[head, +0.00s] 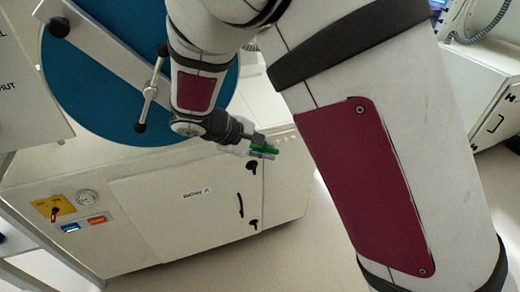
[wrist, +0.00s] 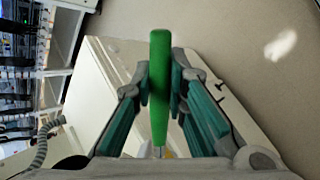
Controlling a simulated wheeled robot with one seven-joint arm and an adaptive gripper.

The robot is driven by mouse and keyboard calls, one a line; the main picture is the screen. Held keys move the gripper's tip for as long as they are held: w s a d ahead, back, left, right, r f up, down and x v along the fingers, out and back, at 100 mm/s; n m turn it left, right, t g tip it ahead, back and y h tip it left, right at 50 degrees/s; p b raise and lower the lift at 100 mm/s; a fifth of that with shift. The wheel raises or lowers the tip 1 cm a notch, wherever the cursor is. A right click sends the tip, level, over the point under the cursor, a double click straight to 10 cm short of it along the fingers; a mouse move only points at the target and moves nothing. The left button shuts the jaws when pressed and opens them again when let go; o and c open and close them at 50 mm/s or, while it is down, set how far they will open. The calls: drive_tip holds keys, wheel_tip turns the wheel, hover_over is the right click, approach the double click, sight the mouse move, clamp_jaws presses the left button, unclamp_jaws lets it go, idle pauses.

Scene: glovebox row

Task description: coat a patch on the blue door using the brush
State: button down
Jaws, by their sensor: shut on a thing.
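The blue door (head: 90,92) is a large round disc at upper left in the head view. A grey bar crosses it, and my arm covers part of its right side. My gripper (head: 258,147) is below and to the right of the door, apart from it in the picture. It is shut on the brush (head: 267,149), of which a green handle shows. In the wrist view the green handle of the brush (wrist: 159,85) stands between the teal-padded fingers of my gripper (wrist: 160,85). The bristles cannot be made out. No separate coated patch can be made out on the door.
A T-shaped handle (head: 150,92) with dark knobs stands out in front of the door. Below is a white cabinet (head: 150,225) with a gauge, a yellow switch plate (head: 52,207) and black latches. Another white cabinet (head: 480,80) stands at right. Open floor lies between.

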drive_tip(key=shift+d, duration=0.2)
drive_tip(key=shift+s+a+p, duration=0.2)
drive_tip(key=shift+a+p, duration=0.1)
drive_tip(key=shift+a, duration=0.45)
idle(3.7)
drive_tip(key=s+d+p, duration=0.1)
drive_tip(key=s+p, duration=0.1)
drive_tip(key=s, duration=0.3)
drive_tip(key=shift+s+d, duration=0.4)
drive_tip(key=shift+s, duration=0.1)
